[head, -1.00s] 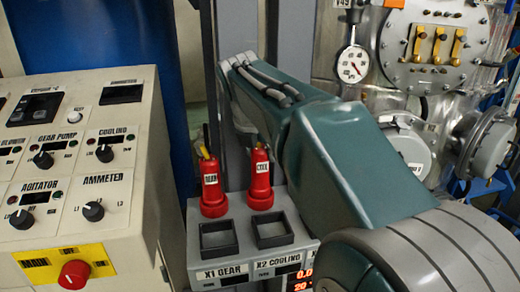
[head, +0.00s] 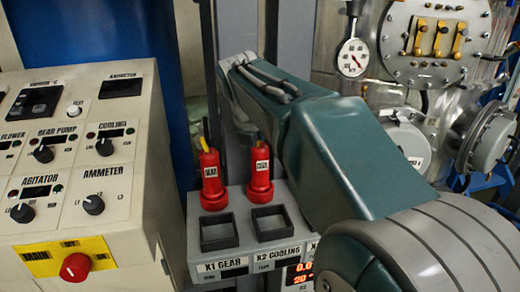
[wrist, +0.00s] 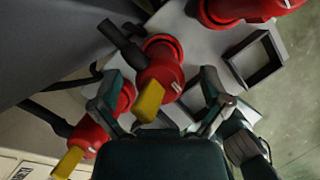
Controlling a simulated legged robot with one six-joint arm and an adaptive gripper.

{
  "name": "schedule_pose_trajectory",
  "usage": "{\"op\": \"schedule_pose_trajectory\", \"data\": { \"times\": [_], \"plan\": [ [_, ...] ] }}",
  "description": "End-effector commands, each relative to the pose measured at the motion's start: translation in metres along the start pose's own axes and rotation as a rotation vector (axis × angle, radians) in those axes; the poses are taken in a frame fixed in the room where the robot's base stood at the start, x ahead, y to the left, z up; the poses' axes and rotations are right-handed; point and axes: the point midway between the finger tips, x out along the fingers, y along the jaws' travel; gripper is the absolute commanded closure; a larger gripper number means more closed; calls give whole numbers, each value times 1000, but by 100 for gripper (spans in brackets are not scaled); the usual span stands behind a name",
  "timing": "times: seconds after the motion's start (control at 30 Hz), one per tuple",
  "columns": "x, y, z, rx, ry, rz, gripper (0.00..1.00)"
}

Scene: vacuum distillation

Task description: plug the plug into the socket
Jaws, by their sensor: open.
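Two red plugs stand upright on the grey socket box in the head view: the left one (head: 211,182) carries a gear label, the right one (head: 260,175) a cooling label. In front of them are two black square socket frames, X1 GEAR (head: 219,232) and X2 COOLING (head: 271,223). In the wrist view my gripper (wrist: 161,77) is open, its fingers on either side of a red plug (wrist: 163,62) with a yellow end. A second red plug (wrist: 108,112) lies outside the left finger. Finger contact cannot be told. In the head view my arm hides the gripper's fingers.
A control console (head: 75,170) with knobs and a red emergency knob (head: 75,266) stands at left. A metal vessel (head: 440,85) with a gauge (head: 353,58) is behind at right. A grey post (head: 237,35) rises behind the plugs.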

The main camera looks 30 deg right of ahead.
Motion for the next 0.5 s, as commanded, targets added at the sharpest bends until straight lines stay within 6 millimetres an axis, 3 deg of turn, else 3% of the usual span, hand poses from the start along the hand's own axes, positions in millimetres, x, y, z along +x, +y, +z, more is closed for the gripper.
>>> {"op": "schedule_pose_trajectory", "data": {
  "times": [0.17, 0.5],
  "plan": [
    [-9, 1, 0, 0, -2, 2, 3],
    [-76, 2, 0, -1, -2, 3, 3]
  ]
}}
